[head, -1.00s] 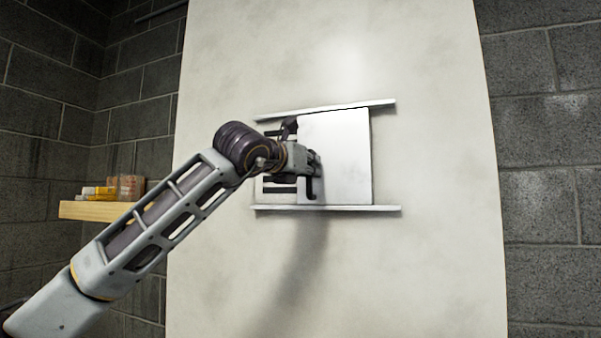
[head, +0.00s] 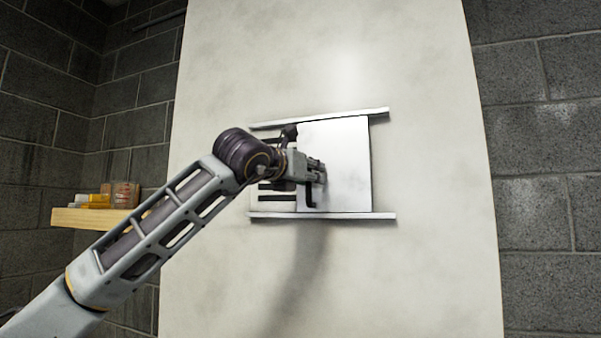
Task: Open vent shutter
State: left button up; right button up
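The vent shutter (head: 345,160) is a flat white panel standing between two pale horizontal rails on a large pale board. It covers the middle and right of the span between the rails. Dark vent slots (head: 276,197) show at the left, partly behind my arm. A dark handle (head: 309,192) shows near the panel's left edge, its middle hidden by my gripper. My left gripper (head: 319,173) is at the handle, with its fingertips over the panel's left part. Whether its fingers are closed on the handle is unclear. My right gripper is out of view.
The upper rail (head: 375,114) and lower rail (head: 380,215) stick out right of the panel, with bare board (head: 430,170) beyond. A wooden shelf (head: 88,218) with small boxes is on the block wall at the left.

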pick_arm(q)
jog(key=v, duration=1.2)
dwell(0.3)
dwell(0.4)
